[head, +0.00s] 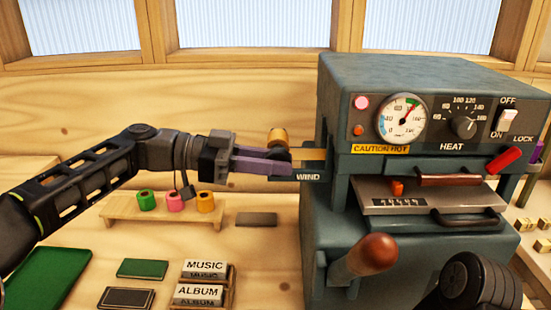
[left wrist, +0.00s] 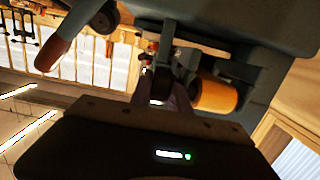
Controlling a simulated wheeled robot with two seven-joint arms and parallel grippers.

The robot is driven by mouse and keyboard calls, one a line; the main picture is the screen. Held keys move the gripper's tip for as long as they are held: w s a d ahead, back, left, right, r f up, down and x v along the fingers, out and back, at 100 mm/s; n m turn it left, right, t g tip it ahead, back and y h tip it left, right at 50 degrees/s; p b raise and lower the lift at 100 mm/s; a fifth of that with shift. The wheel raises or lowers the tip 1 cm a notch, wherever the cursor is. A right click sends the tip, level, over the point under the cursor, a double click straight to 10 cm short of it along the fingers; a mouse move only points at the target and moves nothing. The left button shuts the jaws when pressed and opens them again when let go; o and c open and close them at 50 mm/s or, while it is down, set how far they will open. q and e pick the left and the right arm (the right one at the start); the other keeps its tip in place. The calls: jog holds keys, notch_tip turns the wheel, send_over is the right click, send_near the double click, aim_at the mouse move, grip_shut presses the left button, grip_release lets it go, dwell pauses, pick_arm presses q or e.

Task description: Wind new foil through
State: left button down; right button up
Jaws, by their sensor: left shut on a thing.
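The dark teal hot-foil machine (head: 345,95) stands at the right with a "CAUTION HOT" strip and a "WIND" label (head: 308,177) on its left side. A gold foil roll (head: 278,136) sits on that side; it also shows in the left wrist view (left wrist: 215,96). My left gripper (head: 290,163) is at the machine's left side, just below the gold roll, beside the "WIND" label. It is shut on a small part there, seemingly the wind knob, mostly hidden by the fingers (left wrist: 162,98). Green (head: 147,200), pink (head: 175,201) and orange-gold (head: 205,201) rolls stand on a wooden rack (head: 125,212).
The wooden-knobbed lever (head: 375,252) projects at the machine's front. A plate (head: 430,196) with type lies under the head. Label blocks (head: 205,267), green books (head: 142,268) and a grey block (head: 256,219) lie on the table. My right arm (head: 470,282) shows at bottom right.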

pick_arm(q)
jog(key=shift+r+y+p, duration=0.3)
jog(key=shift+y+p, duration=0.4)
jog(key=shift+y, duration=0.1)
jog(key=y+p, duration=0.4)
jog(key=p, duration=0.2)
jog(key=y+p, duration=0.4)
jog(key=p, duration=0.3)
jog(key=shift+d+r, duration=0.15)
jog(key=shift+r, duration=0.05)
jog(key=shift+f+y+p, duration=0.2)
jog(key=shift+y+p, duration=0.6)
jog(key=shift+p, duration=0.1)
jog(key=shift+f, duration=0.1)
jog(key=shift+f, duration=0.1)
jog(key=c, duration=1.2)
grip_release()
jog(key=shift+c, duration=0.2)
